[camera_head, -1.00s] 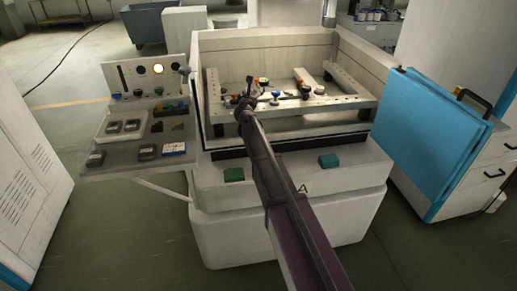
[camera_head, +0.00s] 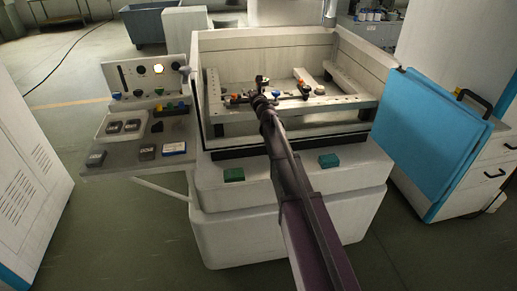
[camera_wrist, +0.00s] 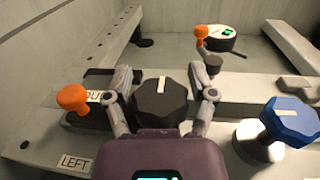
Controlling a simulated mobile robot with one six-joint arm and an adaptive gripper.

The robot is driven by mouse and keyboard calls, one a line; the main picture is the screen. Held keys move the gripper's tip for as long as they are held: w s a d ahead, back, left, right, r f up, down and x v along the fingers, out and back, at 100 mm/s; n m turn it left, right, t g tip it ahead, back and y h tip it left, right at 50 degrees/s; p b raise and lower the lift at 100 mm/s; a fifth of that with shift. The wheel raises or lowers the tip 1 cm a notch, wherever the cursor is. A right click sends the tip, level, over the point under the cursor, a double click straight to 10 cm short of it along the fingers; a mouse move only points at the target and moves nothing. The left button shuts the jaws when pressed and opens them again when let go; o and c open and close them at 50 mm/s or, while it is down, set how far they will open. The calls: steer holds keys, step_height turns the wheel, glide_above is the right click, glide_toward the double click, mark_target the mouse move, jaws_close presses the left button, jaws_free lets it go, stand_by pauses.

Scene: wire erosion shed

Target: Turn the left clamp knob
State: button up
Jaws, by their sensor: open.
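A black faceted knob (camera_wrist: 162,105) with a white mark on top sits in the middle of the wrist view, on a pale clamp rail. My gripper (camera_wrist: 160,76) is open, with one finger on each side of this knob. I cannot tell whether the fingers touch it. A label reading LEFT (camera_wrist: 75,162) lies on the rail's front face at lower left. In the head view my gripper (camera_head: 260,95) is over the front rail of the machine's frame, and my arm hides the knob.
An orange knob (camera_wrist: 73,97) stands close left of my gripper, and a blue knob (camera_wrist: 289,120) stands to the right. The tank wall (camera_head: 265,45) encloses the back.

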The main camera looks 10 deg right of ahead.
steer(key=shift+a+n+g+y, duration=0.1)
steer(key=shift+n+g+y, duration=0.25)
steer(key=shift+n+y, duration=0.8)
steer(key=shift+a+n+g+y, duration=0.1)
steer(key=shift+n+g+y, duration=0.4)
steer(key=shift+y, duration=1.05)
steer(key=shift+s+a+n+g+y, duration=0.1)
steer(key=shift+a+n+g+y, duration=0.05)
steer(key=shift+n+g+y, duration=0.9)
steer(key=shift+s+a+n+g+y, duration=0.15)
steer(key=shift+n+g+y, duration=0.45)
steer(key=shift+n+y, duration=0.75)
steer(key=v, duration=1.4)
steer(key=s+a+f+n+g+h+p, duration=0.2)
steer(key=s+a+n+g+p, duration=0.3)
steer(key=s+n, duration=0.4)
steer(key=s+a+f+n+g+h+p, duration=0.2)
steer(key=s+a+n+g+h+p, duration=0.2)
steer(key=s+n, duration=0.5)
steer(key=shift+s+a+f+g+p, duration=0.15)
steer(key=shift+s+a+g+p, duration=0.45)
steer(key=shift+s+a+p, duration=1.2)
steer(key=shift+s+d+b, duration=0.35)
steer(key=shift+b, duration=0.2)
